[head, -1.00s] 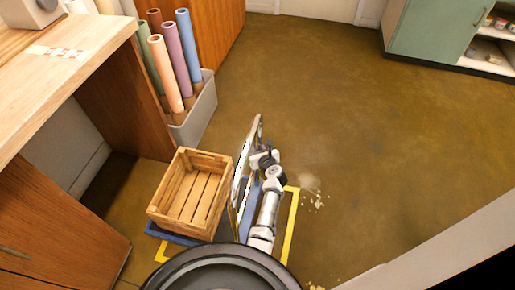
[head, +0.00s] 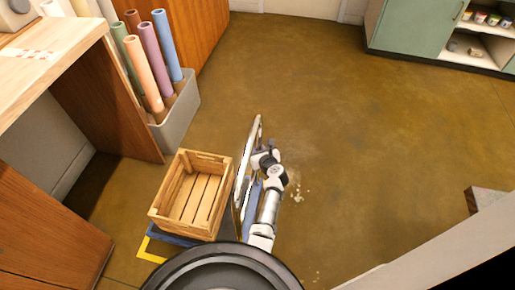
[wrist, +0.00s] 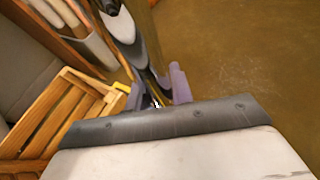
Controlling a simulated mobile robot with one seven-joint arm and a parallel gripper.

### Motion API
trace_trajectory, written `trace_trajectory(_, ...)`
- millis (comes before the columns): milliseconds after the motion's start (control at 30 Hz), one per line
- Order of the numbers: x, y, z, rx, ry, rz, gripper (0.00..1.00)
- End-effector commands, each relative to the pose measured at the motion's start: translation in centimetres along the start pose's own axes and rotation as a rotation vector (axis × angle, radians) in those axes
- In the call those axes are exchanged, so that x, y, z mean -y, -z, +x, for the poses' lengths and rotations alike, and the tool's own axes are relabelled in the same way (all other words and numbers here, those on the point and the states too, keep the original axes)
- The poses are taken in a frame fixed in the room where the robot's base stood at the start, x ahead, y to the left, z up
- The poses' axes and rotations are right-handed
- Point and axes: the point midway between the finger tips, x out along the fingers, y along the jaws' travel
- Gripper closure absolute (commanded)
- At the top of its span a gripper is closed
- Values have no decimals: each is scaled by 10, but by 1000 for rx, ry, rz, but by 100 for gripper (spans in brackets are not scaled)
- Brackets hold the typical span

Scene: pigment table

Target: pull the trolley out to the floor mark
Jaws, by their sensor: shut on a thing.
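The trolley has a low blue deck (head: 172,237) and carries a slatted wooden crate (head: 211,190). Its upright handle (head: 240,192) stands at the crate's right side. My gripper (wrist: 157,92) is shut on the handle; the fingers close around a thin bar in the wrist view. In the head view my arm hides part of the handle and the grip. The yellow floor mark (head: 144,247) shows as a corner at the deck's lower left. The rest of the mark is hidden by the trolley and my body. The crate also shows in the wrist view (wrist: 50,112).
A grey bin (head: 181,112) with several coloured rolls stands behind the crate, beside a wooden bench (head: 50,55). Open brown floor lies ahead and right. A green cabinet (head: 415,30) stands at the far right. A brown-grey block (head: 484,197) shows at the right.

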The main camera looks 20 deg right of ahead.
Motion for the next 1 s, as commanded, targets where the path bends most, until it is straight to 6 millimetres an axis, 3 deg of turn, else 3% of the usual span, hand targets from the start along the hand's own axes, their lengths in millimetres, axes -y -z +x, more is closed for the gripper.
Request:
trace_trajectory(400,-2,0,1,-1,-7,0,100)
trace_trajectory(433,-2,0,1,-1,-7,0,76)
trace_trajectory(600,-2,0,1,-1,-5,0,54)
trace_trajectory(1000,-1,0,-7,-1,-3,-1,52)
